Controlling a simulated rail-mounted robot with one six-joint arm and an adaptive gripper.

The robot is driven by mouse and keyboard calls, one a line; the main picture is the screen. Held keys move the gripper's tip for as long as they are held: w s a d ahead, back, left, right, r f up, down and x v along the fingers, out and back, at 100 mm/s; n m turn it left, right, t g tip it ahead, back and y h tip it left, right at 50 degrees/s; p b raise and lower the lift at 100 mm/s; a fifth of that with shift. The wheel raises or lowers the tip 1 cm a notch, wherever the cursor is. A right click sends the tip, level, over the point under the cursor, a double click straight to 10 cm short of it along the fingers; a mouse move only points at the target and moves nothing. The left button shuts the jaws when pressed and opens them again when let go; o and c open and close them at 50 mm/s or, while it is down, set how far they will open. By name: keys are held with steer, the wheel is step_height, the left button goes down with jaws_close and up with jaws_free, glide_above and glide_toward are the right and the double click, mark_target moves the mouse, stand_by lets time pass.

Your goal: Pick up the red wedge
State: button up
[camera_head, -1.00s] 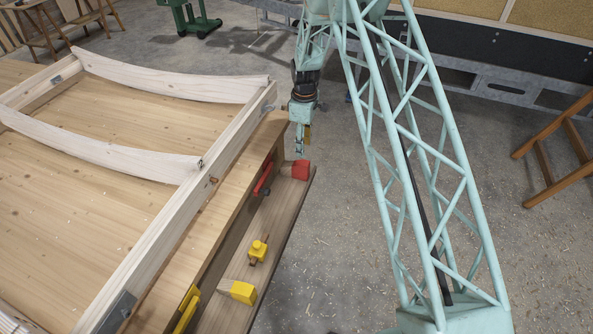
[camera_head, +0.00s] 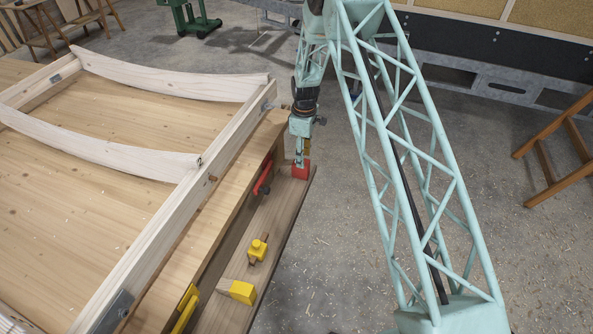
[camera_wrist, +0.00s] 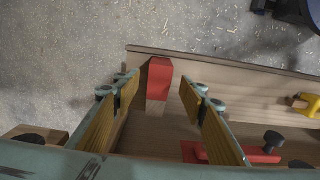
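The red wedge (camera_head: 301,171) lies at the far end of the low wooden ledge along the bench side. In the wrist view the red wedge (camera_wrist: 158,80) shows a red block part and a bare wood part. My gripper (camera_head: 301,163) is low over the wedge. In the wrist view my gripper (camera_wrist: 158,93) is open, with one yellow-padded finger on each side of the wedge and gaps visible between pads and wedge. I cannot tell how far above the ledge the fingertips are.
The wooden ledge (camera_head: 277,212) also holds a red clamp-like tool (camera_head: 262,178), a yellow tool (camera_head: 258,250) and a yellow wedge (camera_head: 240,291). The bench side rises close to the left of the ledge. Open floor (camera_head: 350,240) lies to the right.

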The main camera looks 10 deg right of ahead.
mark_target(295, 167)
steer(key=shift+f, duration=0.75)
steer(key=shift+f, duration=0.1)
steer(key=shift+f+b, duration=0.85)
steer(key=shift+f, duration=1.65)
steer(key=shift+c, duration=0.9)
steer(key=c, duration=0.8)
